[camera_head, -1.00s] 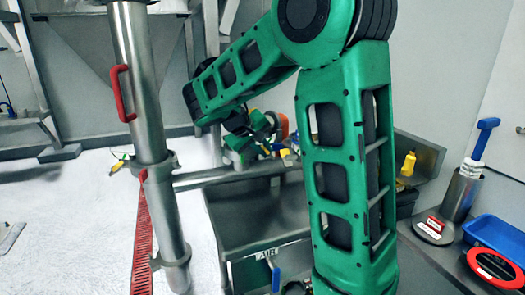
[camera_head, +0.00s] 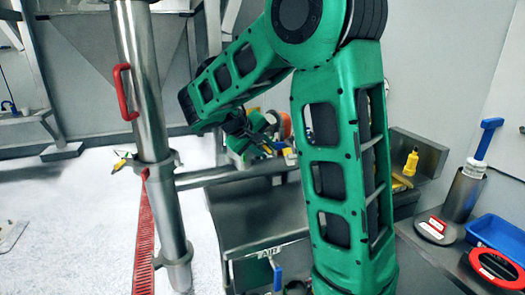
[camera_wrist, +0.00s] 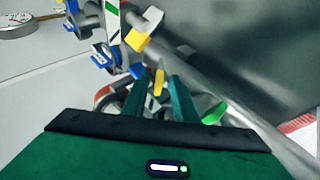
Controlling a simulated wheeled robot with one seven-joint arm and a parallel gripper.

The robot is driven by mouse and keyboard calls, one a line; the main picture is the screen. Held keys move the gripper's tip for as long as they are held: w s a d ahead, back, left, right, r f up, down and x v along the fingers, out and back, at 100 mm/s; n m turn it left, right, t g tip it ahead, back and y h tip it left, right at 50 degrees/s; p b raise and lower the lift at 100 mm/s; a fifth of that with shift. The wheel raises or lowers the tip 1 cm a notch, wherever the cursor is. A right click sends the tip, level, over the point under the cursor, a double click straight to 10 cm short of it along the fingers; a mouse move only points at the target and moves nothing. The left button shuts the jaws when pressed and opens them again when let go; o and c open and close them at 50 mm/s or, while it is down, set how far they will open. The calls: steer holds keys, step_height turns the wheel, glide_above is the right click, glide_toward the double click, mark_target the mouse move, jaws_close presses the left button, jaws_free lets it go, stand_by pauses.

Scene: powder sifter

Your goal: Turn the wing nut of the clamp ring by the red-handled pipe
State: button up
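The steel pipe (camera_head: 138,60) with the red handle (camera_head: 124,92) stands at the left in the head view. A clamp ring (camera_head: 160,161) sits around it below the handle, with a small yellow wing piece (camera_head: 120,163) sticking out to its left. My gripper (camera_head: 262,140) is far to the right of that ring, partly hidden among coloured parts behind my arm. In the wrist view my gripper's two green fingers (camera_wrist: 160,95) are apart, with a yellow tab (camera_wrist: 158,82) showing in the gap. I cannot tell whether they touch it.
The wrist view shows blue-edged clamp parts (camera_wrist: 104,56), another yellow tab (camera_wrist: 137,40) and a green tab (camera_wrist: 215,112) close around the fingers. A horizontal steel pipe (camera_head: 225,174) runs right from the upright one. A blue tray (camera_head: 494,234) lies at the right.

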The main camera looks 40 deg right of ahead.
steer(key=v, duration=1)
steer(key=shift+a+r, duration=0.2)
steer(key=shift+a, duration=0.2)
steer(key=s+d+f+m+g+y, duration=0.1)
steer(key=s+d+f+y, duration=0.2)
steer(key=s, duration=0.5)
steer(key=s+d+f+m+g+y, duration=0.1)
steer(key=s+d+f+m, duration=0.15)
steer(key=s+f, duration=0.35)
steer(key=s+a+f+y, duration=0.2)
steer(key=s+a+f, duration=0.1)
steer(key=s, duration=0.5)
steer(key=s+a+f+m+y, duration=0.1)
steer(key=s+a+f+y, duration=0.2)
steer(key=s, duration=0.6)
steer(key=shift+a+g, duration=0.25)
steer(key=shift+g, duration=0.05)
steer(key=shift+w+m, duration=0.1)
steer(key=shift+m, duration=0.15)
